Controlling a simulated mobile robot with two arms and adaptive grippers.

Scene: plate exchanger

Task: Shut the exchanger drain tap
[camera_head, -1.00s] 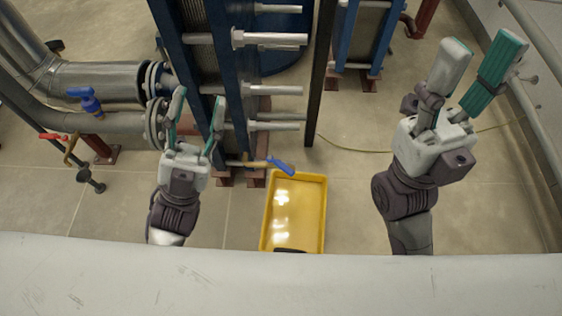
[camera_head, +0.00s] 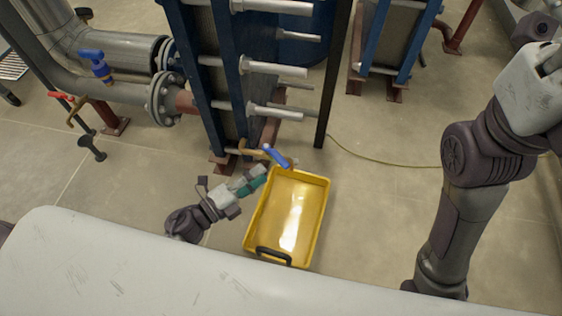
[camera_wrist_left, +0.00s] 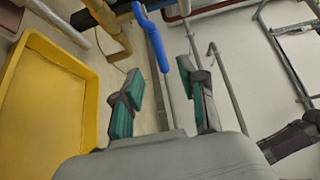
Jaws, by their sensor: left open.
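The drain tap has a blue lever (camera_head: 275,156) on a brass body (camera_head: 249,151) low at the foot of the plate exchanger (camera_head: 215,85). Its lever end reaches over the far edge of the yellow tray. My left gripper (camera_head: 259,179) is open just below the lever in the head view, apart from it as far as I can tell. In the left wrist view the blue lever (camera_wrist_left: 151,38) shows ahead, between and beyond the green-padded fingers (camera_wrist_left: 164,98). My right gripper (camera_head: 550,65) is at the right edge, its fingers cut off.
A yellow tray (camera_head: 251,221) lies on the floor right beside my left gripper; its wall also shows in the left wrist view (camera_wrist_left: 60,48). Pipes with another blue handle (camera_head: 97,63) and a red handle (camera_head: 61,96) stand left. A yellow hose (camera_head: 385,160) crosses open floor.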

